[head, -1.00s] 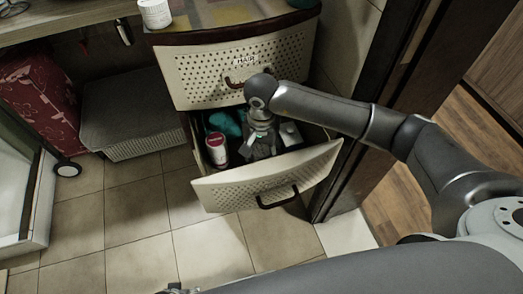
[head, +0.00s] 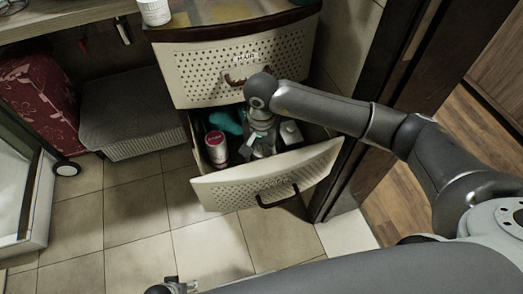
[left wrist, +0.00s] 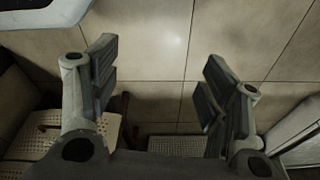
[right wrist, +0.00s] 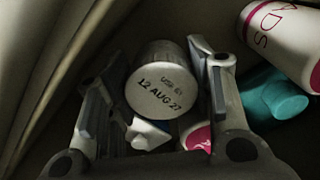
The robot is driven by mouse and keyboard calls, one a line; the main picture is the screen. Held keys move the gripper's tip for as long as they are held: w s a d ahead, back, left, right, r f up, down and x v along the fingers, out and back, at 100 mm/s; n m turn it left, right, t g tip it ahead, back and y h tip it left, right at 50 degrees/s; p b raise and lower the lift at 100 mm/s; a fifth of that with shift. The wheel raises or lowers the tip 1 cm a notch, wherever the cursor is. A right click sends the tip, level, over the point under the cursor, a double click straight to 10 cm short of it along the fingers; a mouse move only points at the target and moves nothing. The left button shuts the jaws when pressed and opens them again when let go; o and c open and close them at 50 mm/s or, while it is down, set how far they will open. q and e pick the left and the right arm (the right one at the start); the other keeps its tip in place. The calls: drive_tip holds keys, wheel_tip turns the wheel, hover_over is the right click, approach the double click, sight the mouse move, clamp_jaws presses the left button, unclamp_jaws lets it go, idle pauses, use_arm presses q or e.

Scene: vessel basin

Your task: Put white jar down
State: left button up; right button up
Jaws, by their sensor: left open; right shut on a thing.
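A white jar (right wrist: 163,92) with a printed date on its round end sits between the fingers of my right gripper (right wrist: 157,52) in the right wrist view. That gripper is shut on it. In the head view my right gripper (head: 262,142) reaches down inside the open lower drawer (head: 265,180); I cannot make out the held jar there. My left gripper (left wrist: 158,58) is open and empty above floor tiles; its tip shows at the bottom edge of the head view (head: 172,287).
A white and pink bottle (head: 216,150) and a teal item (head: 224,121) lie left of my right gripper in the drawer. A white box (head: 291,133) stands right of it. Another white tub (head: 154,12) stands on the cabinet top. The floor in front is clear.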

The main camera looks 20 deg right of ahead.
sight(262, 150)
use_arm(q)
drive_tip(key=shift+w+r, duration=0.1)
drive_tip(key=shift+r, duration=0.4)
use_arm(e)
drive_tip(key=shift+f, duration=0.2)
use_arm(q)
drive_tip(key=shift+d+r, duration=0.1)
drive_tip(key=shift+r, duration=0.05)
use_arm(e)
drive_tip(key=o, duration=1)
use_arm(q)
drive_tip(key=shift+w+r, duration=0.2)
drive_tip(key=shift+w, duration=0.05)
drive_tip(key=shift+w+r, duration=0.1)
drive_tip(key=shift+w, duration=0.05)
use_arm(e)
drive_tip(key=shift+r+p, duration=0.55)
drive_tip(key=shift+r, duration=0.1)
use_arm(q)
drive_tip(key=s+f, duration=0.4)
drive_tip(key=f, duration=0.1)
drive_tip(key=shift+a+f, duration=0.2)
drive_tip(key=shift+a, duration=0.1)
use_arm(e)
wheel_tip(262, 150, up, 12)
drive_tip(key=shift+f, duration=0.1)
